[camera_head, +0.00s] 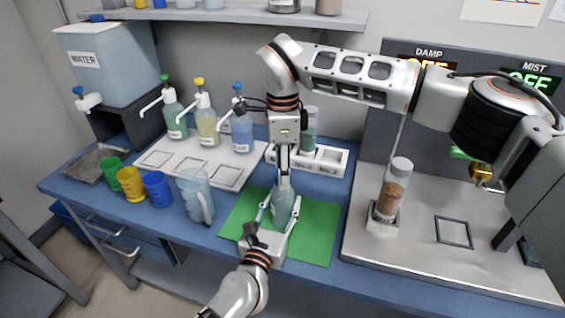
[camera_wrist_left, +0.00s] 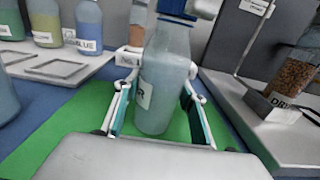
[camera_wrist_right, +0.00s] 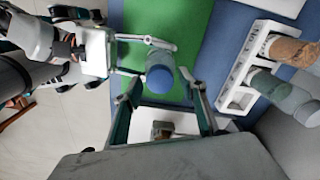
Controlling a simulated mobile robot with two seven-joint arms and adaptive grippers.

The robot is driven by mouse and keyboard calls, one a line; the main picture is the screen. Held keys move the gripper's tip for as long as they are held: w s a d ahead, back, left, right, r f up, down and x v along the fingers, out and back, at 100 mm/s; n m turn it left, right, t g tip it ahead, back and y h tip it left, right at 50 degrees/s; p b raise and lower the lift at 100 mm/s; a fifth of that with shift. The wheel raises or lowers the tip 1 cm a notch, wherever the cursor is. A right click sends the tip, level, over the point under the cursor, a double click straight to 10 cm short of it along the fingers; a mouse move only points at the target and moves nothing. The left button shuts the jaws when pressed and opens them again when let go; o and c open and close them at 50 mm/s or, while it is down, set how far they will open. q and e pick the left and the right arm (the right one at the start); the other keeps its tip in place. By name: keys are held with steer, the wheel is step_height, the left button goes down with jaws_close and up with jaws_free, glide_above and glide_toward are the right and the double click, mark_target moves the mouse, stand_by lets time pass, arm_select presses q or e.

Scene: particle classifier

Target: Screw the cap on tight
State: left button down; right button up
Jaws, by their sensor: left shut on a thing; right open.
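A pale blue-grey bottle (camera_head: 281,206) stands upright on a green mat (camera_head: 318,236). My left gripper (camera_head: 281,214) is shut on its body from the front; the fingers also show on both sides of the bottle in the left wrist view (camera_wrist_left: 160,105). A round blue cap (camera_wrist_right: 160,79) sits at the bottle's top in the right wrist view. My right gripper (camera_head: 283,168) points straight down over the bottle's top. Its fingers are open, with the cap between or just below them. I cannot tell whether they touch it, or how the cap sits on the neck.
A white rack (camera_head: 328,160) with a jar stands behind the mat. Pump bottles stand on a white tray (camera_head: 208,169) at the left. A clear pitcher (camera_head: 196,196) and coloured cups stand left of the mat. A metal station (camera_head: 410,244) with a brown-filled jar (camera_head: 392,196) is at the right.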

jaws_close()
stand_by(0.3)
steer(key=m, duration=1.8)
steer(key=shift+o, duration=0.4)
jaws_free()
steer(key=shift+f, duration=0.1)
